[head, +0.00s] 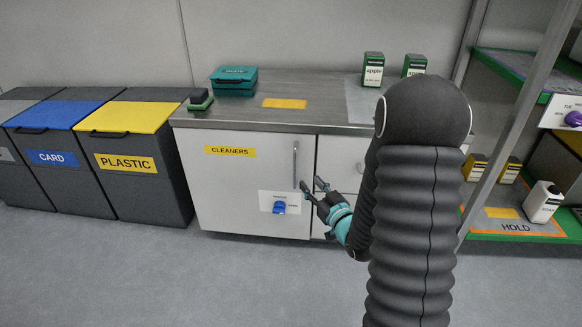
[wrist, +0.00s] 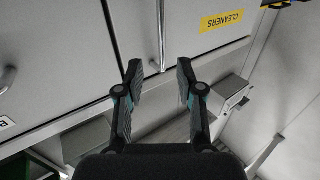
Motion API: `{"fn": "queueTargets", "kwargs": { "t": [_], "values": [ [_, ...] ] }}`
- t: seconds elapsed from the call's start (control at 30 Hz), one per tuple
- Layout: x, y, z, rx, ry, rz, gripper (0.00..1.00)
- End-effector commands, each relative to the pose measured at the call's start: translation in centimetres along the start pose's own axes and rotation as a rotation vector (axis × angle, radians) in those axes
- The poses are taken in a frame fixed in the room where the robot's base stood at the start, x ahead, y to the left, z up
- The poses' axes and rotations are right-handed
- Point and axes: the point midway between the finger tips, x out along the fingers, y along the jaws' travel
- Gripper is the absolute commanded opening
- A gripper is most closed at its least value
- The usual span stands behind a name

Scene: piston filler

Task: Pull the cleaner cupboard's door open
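The cleaner cupboard's door (head: 240,185) is pale grey with a yellow CLEANERS label (head: 230,152), and it looks shut. Its upright bar handle (head: 295,161) is near the door's right edge. A blue knob or latch (head: 279,207) sits on a white plate lower on the door. My gripper (head: 310,186) is open and empty, in front of the cupboard by the handle's lower end. In the wrist view the handle (wrist: 161,35) runs down to the gap between my open fingertips (wrist: 159,70). I cannot tell how far ahead of the fingers it is.
Bins, one marked PLASTIC (head: 127,162), stand left. A shelf rack (head: 510,225) stands right. The floor (head: 200,275) before the door is clear.

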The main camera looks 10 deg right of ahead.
Motion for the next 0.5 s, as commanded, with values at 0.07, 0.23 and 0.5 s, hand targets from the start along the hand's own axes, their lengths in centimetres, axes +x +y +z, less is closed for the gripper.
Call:
{"fn": "queueTargets", "kwargs": {
  "t": [0.07,0.23,0.5],
  "values": [
    [1.6,-0.2,0.0,-0.001,-0.001,-0.005,0.37],
    [4.9,-0.2,0.0,0.0,0.0,-0.005,0.37],
    [9.0,-0.3,0.1,-0.001,-0.001,-0.004,0.37]
  ]
}}
